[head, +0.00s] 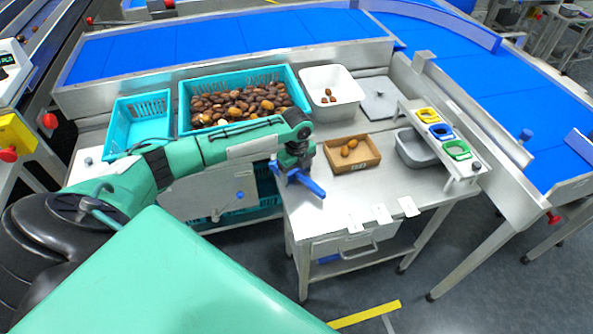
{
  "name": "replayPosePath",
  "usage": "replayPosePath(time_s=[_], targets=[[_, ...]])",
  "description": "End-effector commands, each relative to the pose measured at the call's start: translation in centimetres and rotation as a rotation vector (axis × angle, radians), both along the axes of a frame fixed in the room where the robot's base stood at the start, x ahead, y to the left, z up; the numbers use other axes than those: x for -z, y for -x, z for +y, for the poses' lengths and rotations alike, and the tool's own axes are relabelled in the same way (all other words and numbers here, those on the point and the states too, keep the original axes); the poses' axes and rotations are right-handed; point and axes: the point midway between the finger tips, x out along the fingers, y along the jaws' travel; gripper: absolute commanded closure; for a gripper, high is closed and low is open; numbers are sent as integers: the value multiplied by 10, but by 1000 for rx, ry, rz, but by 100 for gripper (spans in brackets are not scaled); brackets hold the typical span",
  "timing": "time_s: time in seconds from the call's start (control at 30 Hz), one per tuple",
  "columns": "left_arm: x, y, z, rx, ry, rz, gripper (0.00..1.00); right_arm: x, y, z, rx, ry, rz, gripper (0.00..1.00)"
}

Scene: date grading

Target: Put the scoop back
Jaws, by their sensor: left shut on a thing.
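My left gripper (297,174) is over the left part of the steel table, left of the small brown box. It is shut on a blue thing (313,187) that looks like the scoop; one blue end points down to the right. The gripper hides part of it, and I cannot tell whether it touches the table. A raised shelf at the table's right bears a yellow piece (427,115), a blue piece (441,131) and a green piece (457,150) in a row. My right gripper is not in view.
A teal crate of dates (185,118) and an emptier teal crate (118,123) stand behind my left arm. A white tub (345,109), a brown box (338,167) with dates and a grey tub (410,153) stand on the table (345,198). Its front middle is mostly clear.

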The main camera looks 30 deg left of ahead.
Motion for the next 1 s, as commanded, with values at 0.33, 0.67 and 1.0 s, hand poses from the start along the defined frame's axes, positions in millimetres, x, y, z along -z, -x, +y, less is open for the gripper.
replayPosePath(time_s=[0.33,0.67,1.0], targets=[[1,0,0,0,0,0,0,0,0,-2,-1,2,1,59],[-24,-1,0,1,0,-3,0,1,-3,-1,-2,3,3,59],[-102,-1,0,0,0,-4,0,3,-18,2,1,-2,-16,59]])
